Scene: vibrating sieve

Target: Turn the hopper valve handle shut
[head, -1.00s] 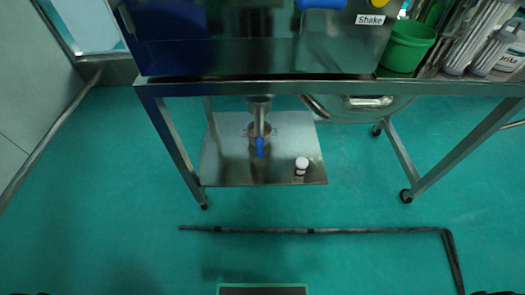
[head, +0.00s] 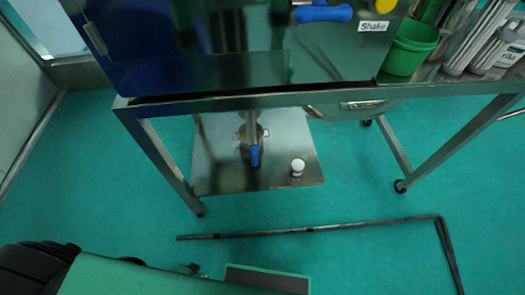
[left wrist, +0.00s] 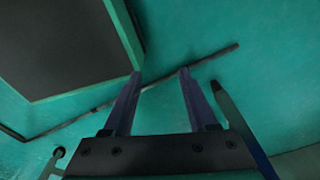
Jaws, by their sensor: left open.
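A blue handle (head: 254,157) hangs on a metal outlet pipe (head: 252,125) below the bench. It points downward, in front of a metal pot (head: 241,143) on the lower shelf. A second blue handle (head: 322,13) lies sideways on the machine front beside the "Shake" label. I cannot tell for certain which one is the hopper valve. My left arm enters at the lower left of the head view, well short of the bench. In the left wrist view, my left gripper (left wrist: 160,72) is open and empty above the green floor. My right gripper is not in view.
The metal bench frame (head: 250,97) crosses above the lower shelf (head: 220,180). A white-capped jar (head: 297,168) stands on the shelf. A dark floor rail (head: 340,227) runs before the bench. A green bucket (head: 408,48) stands on top at right. Floor between rail and shelf is clear.

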